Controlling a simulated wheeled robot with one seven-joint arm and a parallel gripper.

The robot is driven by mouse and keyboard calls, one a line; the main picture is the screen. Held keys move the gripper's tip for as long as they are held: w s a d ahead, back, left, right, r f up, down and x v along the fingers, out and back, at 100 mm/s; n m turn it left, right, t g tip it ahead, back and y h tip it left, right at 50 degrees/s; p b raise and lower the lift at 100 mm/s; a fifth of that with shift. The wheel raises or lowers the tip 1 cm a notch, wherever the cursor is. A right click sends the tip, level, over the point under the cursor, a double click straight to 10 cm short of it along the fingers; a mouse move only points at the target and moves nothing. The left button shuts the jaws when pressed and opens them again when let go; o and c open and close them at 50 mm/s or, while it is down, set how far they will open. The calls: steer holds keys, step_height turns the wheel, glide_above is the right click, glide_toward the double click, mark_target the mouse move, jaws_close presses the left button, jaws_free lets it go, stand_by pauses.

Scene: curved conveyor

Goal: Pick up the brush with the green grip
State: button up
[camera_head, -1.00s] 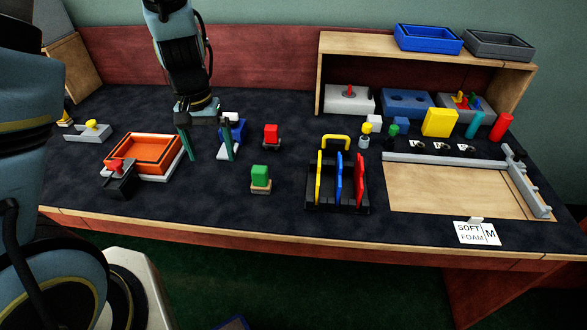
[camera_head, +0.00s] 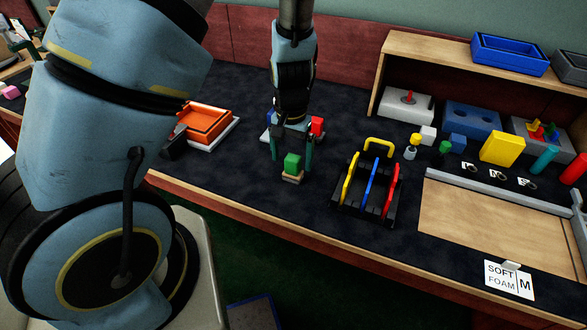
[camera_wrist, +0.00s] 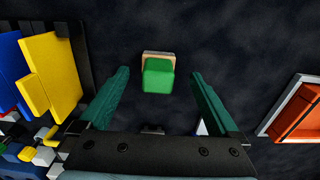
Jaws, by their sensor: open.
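The brush with the green grip (camera_head: 292,162) stands on the dark table mat, its green block on top of a tan base. In the wrist view the green grip (camera_wrist: 158,76) shows ahead of and roughly midway between the fingertips, with the tan base partly behind it. My gripper (camera_head: 291,162) is open and points down at the brush. In the wrist view my gripper (camera_wrist: 159,75) has a finger on each side, with dark gaps between fingers and grip. I cannot tell the exact height of the fingertips over the brush.
A red-topped brush (camera_head: 317,126) stands just behind my gripper, with a blue object partly hidden. A black rack with yellow, blue and red panels (camera_head: 353,208) stands close on the right. An orange tray (camera_head: 206,124) lies to the left. The mat in front is clear.

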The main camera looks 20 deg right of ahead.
mark_target(293, 168)
steer(key=shift+d+f, duration=0.2)
steer(key=shift+f, duration=2.05)
steer(key=c, duration=1.5)
step_height(293, 168, up, 10)
steer(key=o, duration=0.9)
steer(key=c, duration=0.7)
steer(key=shift+w+p, duration=0.1)
steer(key=shift+p, duration=0.2)
